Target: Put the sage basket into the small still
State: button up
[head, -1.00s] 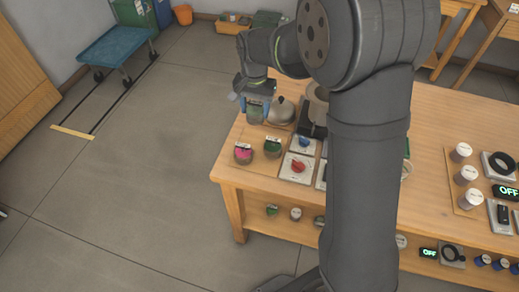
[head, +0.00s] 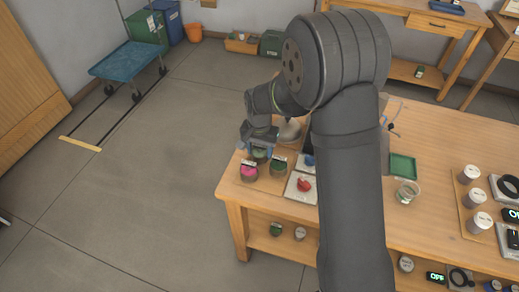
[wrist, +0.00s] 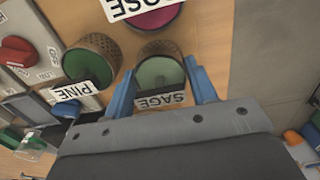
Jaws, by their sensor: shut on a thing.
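The sage basket (wrist: 160,75), a small round basket with a pale green top and a SAGE label, is between the two blue fingers of my gripper (wrist: 163,88) in the wrist view. My gripper is shut on it. In the head view my gripper (head: 258,146) is over the near left corner of the table, with the sage basket (head: 259,156) at its fingertips. A grey rounded vessel (head: 290,131), perhaps the small still, stands just behind and right of it, mostly hidden by my arm.
The rose basket (head: 249,171), with a magenta top, and the green pine basket (head: 278,166) stand close beside the held basket. A panel with a red knob (head: 303,185) is to the right. A green tray (head: 403,166) and a glass jar (head: 407,192) lie farther right.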

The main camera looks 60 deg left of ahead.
jog(key=shift+f, duration=0.2)
jog(key=o, duration=0.7)
jog(key=shift+o, duration=0.2)
jog(key=shift+r, duration=0.1)
notch_tip(320, 180, up, 11)
jog(key=shift+o, duration=0.7)
jog(key=shift+r, duration=0.6)
